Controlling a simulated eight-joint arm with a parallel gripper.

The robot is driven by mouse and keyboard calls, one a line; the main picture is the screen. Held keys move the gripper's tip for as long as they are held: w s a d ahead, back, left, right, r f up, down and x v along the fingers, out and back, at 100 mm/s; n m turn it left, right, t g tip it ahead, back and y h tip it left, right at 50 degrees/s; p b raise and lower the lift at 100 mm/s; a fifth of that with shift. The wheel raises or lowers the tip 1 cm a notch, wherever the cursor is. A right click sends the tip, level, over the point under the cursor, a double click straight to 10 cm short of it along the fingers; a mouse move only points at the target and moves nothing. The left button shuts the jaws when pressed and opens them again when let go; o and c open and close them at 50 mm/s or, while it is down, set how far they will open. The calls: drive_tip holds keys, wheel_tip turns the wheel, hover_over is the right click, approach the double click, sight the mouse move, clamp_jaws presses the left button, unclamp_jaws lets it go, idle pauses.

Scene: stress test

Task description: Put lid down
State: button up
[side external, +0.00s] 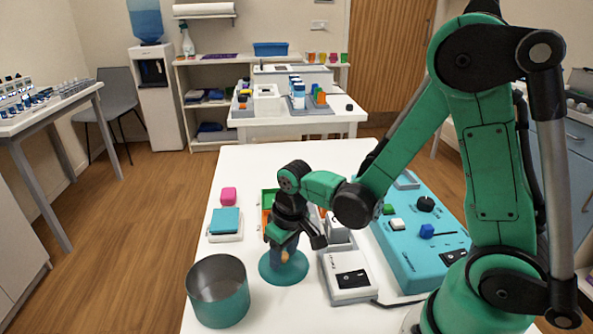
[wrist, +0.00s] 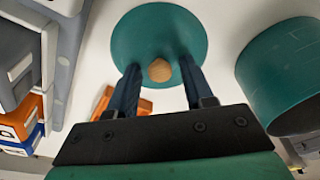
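The lid (side external: 271,276) is a round teal disc with a small wooden knob (side external: 285,257), and it appears to lie flat on the white table. In the wrist view the lid (wrist: 150,28) is straight ahead, its knob (wrist: 160,70) centred between my fingers. My gripper (side external: 284,250) points down over the lid; in the wrist view my gripper (wrist: 160,72) is open, with a gap on each side of the knob. The open teal pot (side external: 222,308) stands upright to the left of the lid, and shows at right in the wrist view (wrist: 285,75).
A white scale-like device (side external: 346,277) with a cable stands close right of the lid. A teal control panel (side external: 410,240) is farther right. The table (side external: 258,312) is bare in front of the lid.

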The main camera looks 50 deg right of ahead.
sight(293, 266)
drive_tip(key=shift+o, duration=0.2)
drive_tip(key=s+r+t, duration=0.3)
drive_tip(key=r+t, duration=0.2)
drive_tip(key=r, duration=0.7)
drive_tip(key=shift+s+r, duration=0.2)
drive_tip(key=shift+r, duration=0.05)
idle(0.4)
